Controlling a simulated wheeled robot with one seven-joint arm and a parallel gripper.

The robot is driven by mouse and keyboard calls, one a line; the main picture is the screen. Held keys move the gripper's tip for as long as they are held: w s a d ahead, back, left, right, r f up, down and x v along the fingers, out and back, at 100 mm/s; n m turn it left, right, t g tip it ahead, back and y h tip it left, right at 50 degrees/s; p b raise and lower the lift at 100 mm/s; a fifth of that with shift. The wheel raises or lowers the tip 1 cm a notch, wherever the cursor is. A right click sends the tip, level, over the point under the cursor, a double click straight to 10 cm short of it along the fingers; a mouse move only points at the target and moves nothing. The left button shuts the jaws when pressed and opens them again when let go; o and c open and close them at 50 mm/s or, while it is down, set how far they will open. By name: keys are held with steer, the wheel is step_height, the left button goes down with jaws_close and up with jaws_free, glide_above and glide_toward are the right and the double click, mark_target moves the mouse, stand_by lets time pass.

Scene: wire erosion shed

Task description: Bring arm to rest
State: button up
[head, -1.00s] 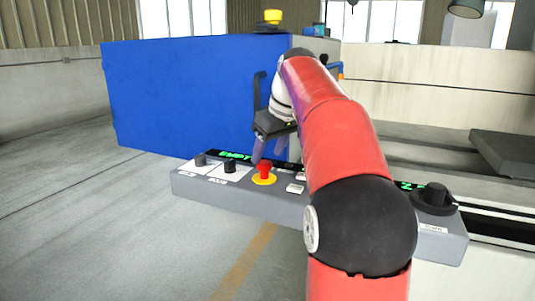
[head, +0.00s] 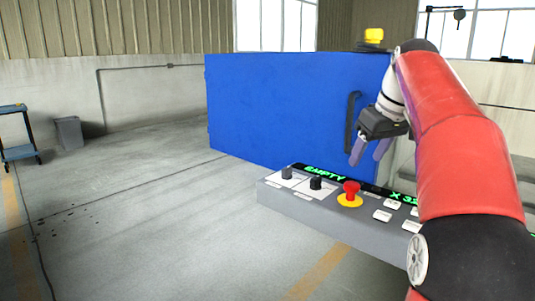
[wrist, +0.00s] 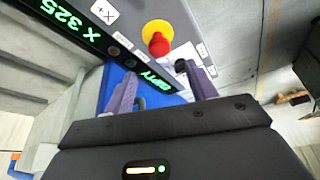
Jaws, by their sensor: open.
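My gripper (head: 369,152) hangs from my red arm on the right side of the head view, fingers pointing down. Its two purple fingers are apart with nothing between them. It is in front of the blue door panel (head: 275,110), near the black door handle (head: 352,122), and above the grey control panel (head: 330,222). In the wrist view, the fingers (wrist: 160,92) frame part of the control panel, with the red emergency button (wrist: 157,38) on its yellow base beyond them. My arm hides the right part of the panel.
The control panel carries black knobs (head: 316,183), white keys and a green display reading EMPTY. A blue cart (head: 18,150) and a grey bin (head: 69,132) stand far left. A yellow lamp (head: 374,36) tops the machine. The floor at left is open.

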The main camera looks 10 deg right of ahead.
steer(key=s+a+f+m+h, duration=0.1)
steer(key=s+a+f+m, duration=0.1)
steer(key=s+a+f, duration=1.15)
steer(key=s+a+f+m+t, duration=0.1)
steer(key=s+a+f, duration=0.2)
steer(key=s+f, duration=0.6)
steer(key=shift+s+a+f, duration=0.35)
steer(key=shift+a+f, duration=0.05)
